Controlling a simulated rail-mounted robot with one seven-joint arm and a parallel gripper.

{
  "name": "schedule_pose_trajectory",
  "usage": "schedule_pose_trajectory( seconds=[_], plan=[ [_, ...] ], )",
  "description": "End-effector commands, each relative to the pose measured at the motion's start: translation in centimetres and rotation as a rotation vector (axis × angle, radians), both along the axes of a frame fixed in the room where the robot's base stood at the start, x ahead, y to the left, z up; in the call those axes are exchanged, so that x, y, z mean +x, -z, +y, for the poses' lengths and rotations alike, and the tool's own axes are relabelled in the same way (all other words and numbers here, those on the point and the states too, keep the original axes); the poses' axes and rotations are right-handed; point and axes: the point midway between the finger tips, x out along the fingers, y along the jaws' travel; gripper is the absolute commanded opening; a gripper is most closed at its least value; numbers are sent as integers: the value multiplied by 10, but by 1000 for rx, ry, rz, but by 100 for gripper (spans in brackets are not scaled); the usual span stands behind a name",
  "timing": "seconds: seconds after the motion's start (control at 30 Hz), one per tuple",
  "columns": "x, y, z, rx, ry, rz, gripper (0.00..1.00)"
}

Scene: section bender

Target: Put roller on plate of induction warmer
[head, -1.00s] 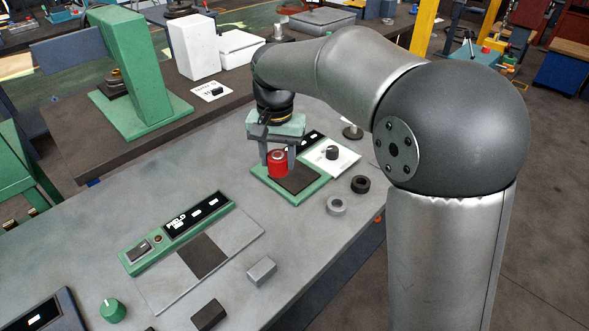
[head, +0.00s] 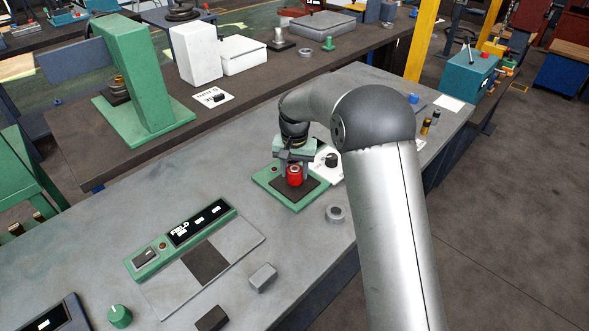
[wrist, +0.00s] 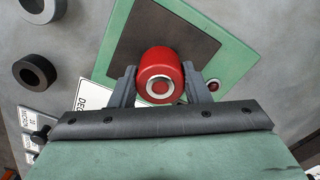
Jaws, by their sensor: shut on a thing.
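The roller (head: 295,175) is a red cylinder with a pale metal ring on its end. My gripper (head: 294,172) is shut on it, with one finger on each side; the wrist view shows the roller (wrist: 160,75) upright between the fingers. It is over the dark square plate (head: 303,197) of a green-framed unit (head: 272,186). I cannot tell whether the roller's bottom touches the plate. A second unit, marked FIELD (head: 180,238), has a dark square (head: 205,258) on a grey sheet. No readable label shows which is the induction warmer.
A grey ring (head: 335,214) lies right of the green-framed unit. A white card with a black knob (head: 331,160) is behind it. A grey block (head: 263,277), a dark block (head: 211,318) and a green knob (head: 120,316) are near the front.

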Motion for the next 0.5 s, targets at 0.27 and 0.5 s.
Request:
schedule_pose_trajectory(
  seconds=[0.27, 0.5],
  plan=[
    [1, 3, 0, 1, 0, -4, 11],
    [0, 7, 0, 1, 0, -2, 64]
  ],
)
